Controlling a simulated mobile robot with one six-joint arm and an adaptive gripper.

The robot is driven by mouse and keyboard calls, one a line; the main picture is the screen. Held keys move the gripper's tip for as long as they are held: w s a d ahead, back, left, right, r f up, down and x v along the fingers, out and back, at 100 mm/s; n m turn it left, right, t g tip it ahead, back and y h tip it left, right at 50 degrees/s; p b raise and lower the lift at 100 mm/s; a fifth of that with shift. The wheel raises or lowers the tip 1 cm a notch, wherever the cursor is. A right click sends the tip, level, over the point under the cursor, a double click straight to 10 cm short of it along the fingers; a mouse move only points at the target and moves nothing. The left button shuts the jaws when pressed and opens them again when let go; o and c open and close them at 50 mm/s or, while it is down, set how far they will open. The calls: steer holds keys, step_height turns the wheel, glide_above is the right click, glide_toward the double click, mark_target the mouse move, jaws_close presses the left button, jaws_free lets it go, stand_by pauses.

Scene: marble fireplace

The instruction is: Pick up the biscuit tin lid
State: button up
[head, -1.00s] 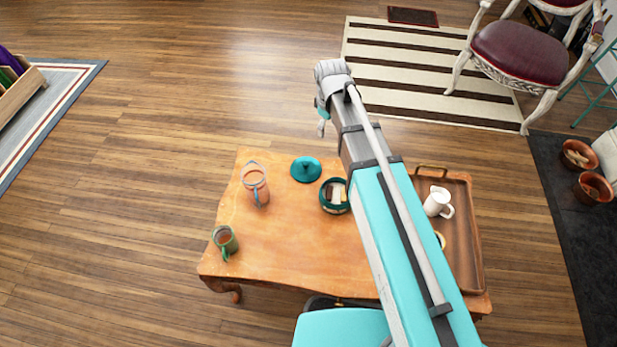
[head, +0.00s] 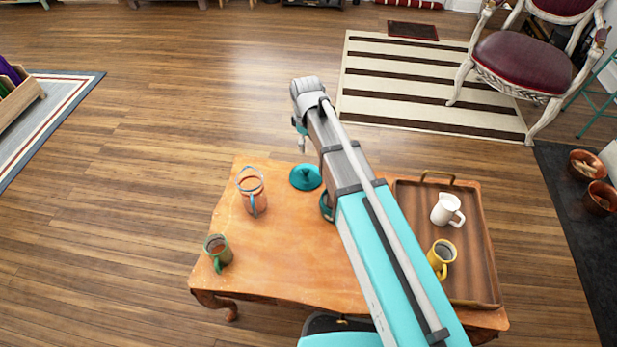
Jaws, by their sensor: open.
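The teal biscuit tin lid (head: 305,178) lies on the wooden table (head: 285,255) near its far edge, with its knob upward. The round teal tin (head: 325,207) stands just to the right and nearer; my arm hides most of it, including its contents. My gripper (head: 302,148) hangs from the arm's end and appears just beyond the lid in the head view, apart from it. It is open and empty. It is small here, and its exact height above the table is hard to tell.
A clear pinkish pitcher (head: 253,195) stands left of the lid. A green mug (head: 217,250) is at the table's left. On the right, a wooden tray (head: 475,275) holds a white jug (head: 446,210) and a yellow mug (head: 441,258). The table's middle is clear.

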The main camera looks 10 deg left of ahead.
mark_target(306, 169)
steer(key=shift+f, duration=0.1)
step_height(306, 169, down, 8)
steer(key=b, duration=0.8)
steer(key=shift+f+b, duration=0.2)
steer(key=shift+b, duration=0.1)
steer(key=f+b, duration=0.3)
steer(key=shift+w+a+f, duration=0.25)
steer(key=shift+w, duration=0.05)
steer(key=shift+f+b, duration=0.85)
steer(key=shift+b, duration=0.25)
steer(key=shift+c, duration=0.2)
jaws_close()
